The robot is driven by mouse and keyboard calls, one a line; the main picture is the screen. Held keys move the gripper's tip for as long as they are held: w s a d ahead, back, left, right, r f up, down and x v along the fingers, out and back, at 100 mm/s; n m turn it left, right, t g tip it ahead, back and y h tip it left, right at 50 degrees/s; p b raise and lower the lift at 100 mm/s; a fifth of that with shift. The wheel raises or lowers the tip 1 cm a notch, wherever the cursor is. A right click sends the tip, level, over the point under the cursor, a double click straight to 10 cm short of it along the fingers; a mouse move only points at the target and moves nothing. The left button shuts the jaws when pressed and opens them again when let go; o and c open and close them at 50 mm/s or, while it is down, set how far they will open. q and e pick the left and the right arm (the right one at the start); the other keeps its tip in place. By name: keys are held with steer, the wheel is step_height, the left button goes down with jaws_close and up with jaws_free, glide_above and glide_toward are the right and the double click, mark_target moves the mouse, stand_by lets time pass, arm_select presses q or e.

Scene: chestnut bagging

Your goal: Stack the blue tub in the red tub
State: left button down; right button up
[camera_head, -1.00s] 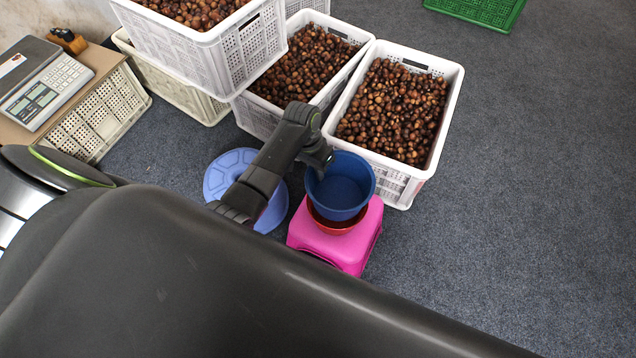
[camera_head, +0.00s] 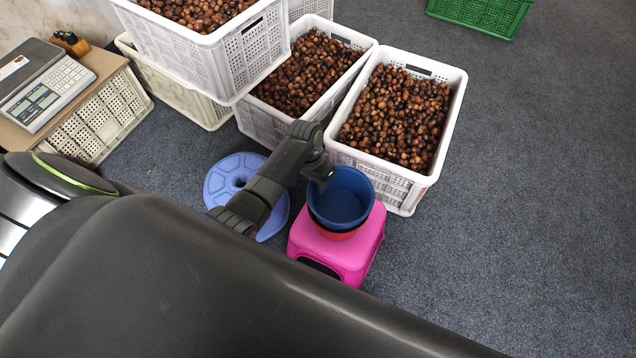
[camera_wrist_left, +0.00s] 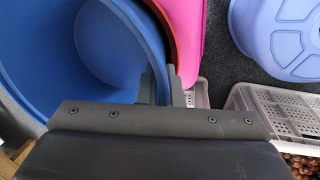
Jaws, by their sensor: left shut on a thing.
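The blue tub (camera_head: 343,200) is upright at the red tub (camera_head: 337,235), which stands on a pink stool (camera_head: 345,258). The red rim shows as a thin band below the blue tub, so the blue tub is over or partly inside it; I cannot tell how deep. My left gripper (camera_head: 322,180) is shut on the blue tub's left rim. In the left wrist view the fingers (camera_wrist_left: 161,88) pinch the blue wall (camera_wrist_left: 120,40), and the red tub's rim (camera_wrist_left: 160,12) runs close beside it. My right gripper is not in view.
A light blue round stool (camera_head: 222,180) stands left of the pink stool. White crates of chestnuts (camera_head: 425,180) stand just behind. A scale (camera_head: 45,85) sits at the left and a green crate (camera_head: 480,12) far back. The floor to the right is clear.

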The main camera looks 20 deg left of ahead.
arm_select(q)
steer(key=shift+s+d+f, duration=0.1)
steer(key=shift+s+f, duration=0.1)
steer(key=shift+f, duration=0.05)
